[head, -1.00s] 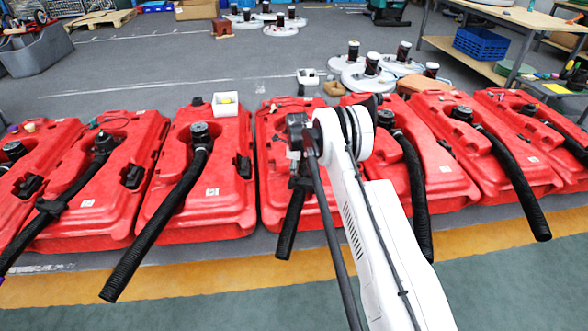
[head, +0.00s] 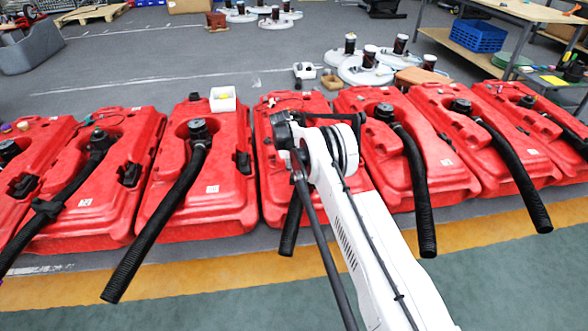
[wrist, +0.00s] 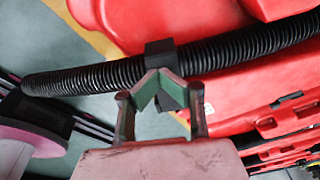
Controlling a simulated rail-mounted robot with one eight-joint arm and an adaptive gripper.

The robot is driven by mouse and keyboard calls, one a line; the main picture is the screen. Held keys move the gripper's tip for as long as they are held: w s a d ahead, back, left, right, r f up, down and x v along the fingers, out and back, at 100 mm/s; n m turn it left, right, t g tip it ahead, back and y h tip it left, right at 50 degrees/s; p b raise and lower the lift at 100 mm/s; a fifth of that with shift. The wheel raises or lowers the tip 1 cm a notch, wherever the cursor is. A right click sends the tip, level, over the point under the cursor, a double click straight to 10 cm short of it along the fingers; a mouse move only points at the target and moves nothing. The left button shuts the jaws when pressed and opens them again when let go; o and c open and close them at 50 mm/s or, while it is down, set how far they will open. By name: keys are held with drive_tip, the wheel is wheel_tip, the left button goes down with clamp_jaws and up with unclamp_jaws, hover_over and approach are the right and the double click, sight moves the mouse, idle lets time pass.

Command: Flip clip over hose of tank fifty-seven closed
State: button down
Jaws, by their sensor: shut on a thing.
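The black ribbed hose (wrist: 90,77) of the middle red tank (wrist: 235,98) crosses the wrist view. A black clip (wrist: 161,55) sits around it. My gripper (wrist: 158,90) is at the clip, its green-padded fingertips shut on a dark part of it (wrist: 172,97) on the near side of the hose. Whether the clip is latched cannot be told. In the head view, the hose's lower end (head: 291,228) hangs below the middle tank (head: 268,190); my arm covers its upper part and my gripper. No tank number is readable.
Red tanks with black hoses stand in a row on both sides, such as the left neighbour (head: 225,175) and right neighbour (head: 400,165). A white box (head: 223,100) sits on the left neighbour. The floor in front (head: 180,310) is clear.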

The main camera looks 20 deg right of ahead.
drive_tip(key=shift+a, duration=0.15)
wheel_tip(320, 180, up, 12)
drive_tip(key=a, duration=0.1)
drive_tip(key=shift+w+a, duration=0.4)
drive_tip(key=shift+f, duration=0.1)
